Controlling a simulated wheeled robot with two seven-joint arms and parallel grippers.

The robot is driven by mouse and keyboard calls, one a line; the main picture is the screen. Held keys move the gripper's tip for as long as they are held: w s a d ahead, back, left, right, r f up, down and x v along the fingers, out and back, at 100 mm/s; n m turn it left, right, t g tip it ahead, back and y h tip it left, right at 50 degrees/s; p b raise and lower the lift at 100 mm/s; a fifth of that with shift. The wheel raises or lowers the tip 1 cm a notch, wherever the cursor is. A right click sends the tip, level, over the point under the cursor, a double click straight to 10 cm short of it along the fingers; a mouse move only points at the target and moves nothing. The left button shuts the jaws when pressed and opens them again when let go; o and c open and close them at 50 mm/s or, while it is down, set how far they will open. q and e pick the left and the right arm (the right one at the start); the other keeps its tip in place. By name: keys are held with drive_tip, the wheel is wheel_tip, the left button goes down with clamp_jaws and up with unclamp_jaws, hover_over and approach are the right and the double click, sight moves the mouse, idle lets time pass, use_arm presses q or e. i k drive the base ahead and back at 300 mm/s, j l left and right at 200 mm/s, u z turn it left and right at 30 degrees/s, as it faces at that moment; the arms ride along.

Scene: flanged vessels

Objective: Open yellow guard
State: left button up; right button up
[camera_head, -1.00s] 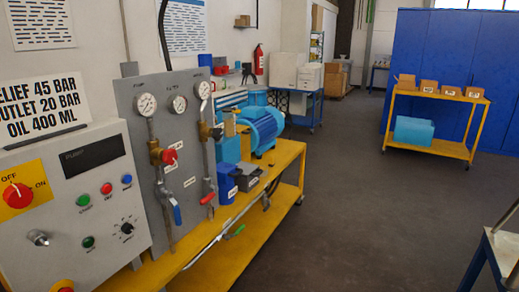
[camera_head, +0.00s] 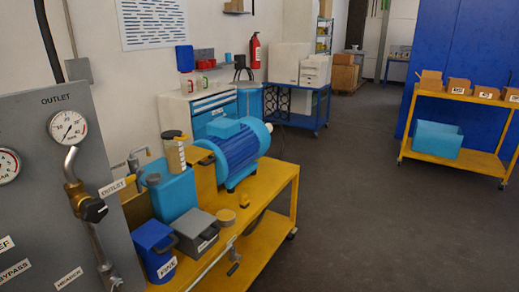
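A small yellow piece (camera_head: 197,154) shows at the left end of the blue motor (camera_head: 236,152), on the yellow bench (camera_head: 262,215). Neither of my grippers is in view.
A grey panel (camera_head: 50,215) with gauges and a valve (camera_head: 92,208) stands close at left. A light-blue tank (camera_head: 171,194), a blue bin (camera_head: 153,250) and a grey box (camera_head: 195,236) crowd the bench. Open floor (camera_head: 345,190) lies between bench and yellow cart (camera_head: 463,106).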

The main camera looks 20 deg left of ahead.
sight(194, 155)
drive_tip(key=i, duration=1.1)
drive_tip(key=i+u, duration=0.5)
drive_tip(key=u, duration=0.2)
drive_tip(key=i+l+u, duration=0.15)
drive_tip(key=u, duration=0.2)
drive_tip(key=i+u, duration=0.2)
drive_tip(key=u, duration=0.15)
drive_tip(key=i+u, duration=0.15)
drive_tip(key=u, duration=0.2)
drive_tip(key=i+l+u, duration=0.1)
drive_tip(key=u, duration=0.3)
drive_tip(key=i+l, duration=0.05)
